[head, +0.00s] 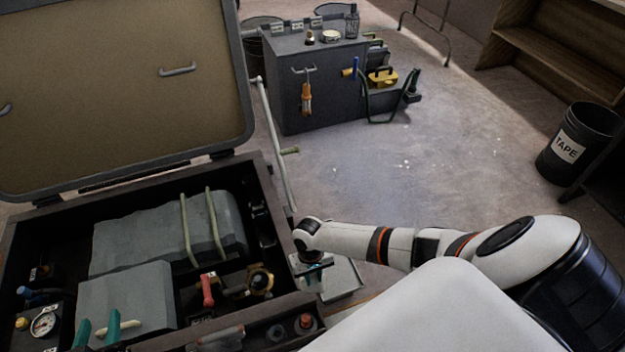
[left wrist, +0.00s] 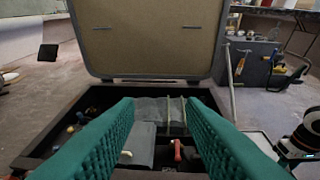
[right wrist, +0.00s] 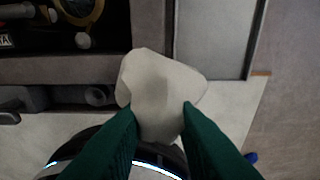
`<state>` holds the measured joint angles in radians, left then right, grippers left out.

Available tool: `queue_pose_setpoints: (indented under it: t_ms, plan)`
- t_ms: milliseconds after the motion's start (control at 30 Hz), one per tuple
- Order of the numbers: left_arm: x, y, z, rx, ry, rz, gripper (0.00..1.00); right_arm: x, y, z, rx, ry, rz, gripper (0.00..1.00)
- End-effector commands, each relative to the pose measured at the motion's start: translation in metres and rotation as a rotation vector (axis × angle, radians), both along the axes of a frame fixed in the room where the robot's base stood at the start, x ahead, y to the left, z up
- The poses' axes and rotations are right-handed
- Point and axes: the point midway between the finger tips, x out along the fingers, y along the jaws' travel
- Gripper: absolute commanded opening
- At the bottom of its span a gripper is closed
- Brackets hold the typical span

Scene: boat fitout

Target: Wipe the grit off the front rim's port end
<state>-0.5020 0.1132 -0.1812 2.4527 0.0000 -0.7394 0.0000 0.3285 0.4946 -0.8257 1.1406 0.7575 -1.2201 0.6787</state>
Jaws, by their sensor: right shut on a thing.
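The open locker has a dark brown rim; its front rim (head: 240,322) runs along the bottom of the head view, and a brown rim band (right wrist: 60,70) shows in the right wrist view. I cannot make out grit on it. My right gripper (head: 316,272) is low beside the locker's right front corner, over a pale tray. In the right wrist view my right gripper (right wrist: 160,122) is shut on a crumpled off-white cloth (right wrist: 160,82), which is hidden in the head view. My left gripper (head: 98,330) is open and empty above the locker; its green fingers (left wrist: 160,130) are wide apart.
The locker lid (head: 120,90) stands open at the back. Inside are grey blocks (head: 150,235), a red handle (head: 208,290) and a gauge (head: 43,322). The pale tray (head: 345,277) lies at the right corner.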

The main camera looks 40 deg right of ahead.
Motion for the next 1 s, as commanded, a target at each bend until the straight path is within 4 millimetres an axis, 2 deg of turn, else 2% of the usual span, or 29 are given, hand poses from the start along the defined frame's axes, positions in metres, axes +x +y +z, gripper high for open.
queue_pose_setpoints:
  t_ms: [400,1000]
  plan:
    - [-0.017,0.008,-0.022,0.040,0.167,0.011,0.36,-0.001,-0.001,0.006,0.000,0.000,0.000,0.05]
    - [-0.017,0.009,-0.024,0.041,0.174,0.013,0.36,-0.001,-0.001,0.006,0.000,0.000,0.000,0.05]
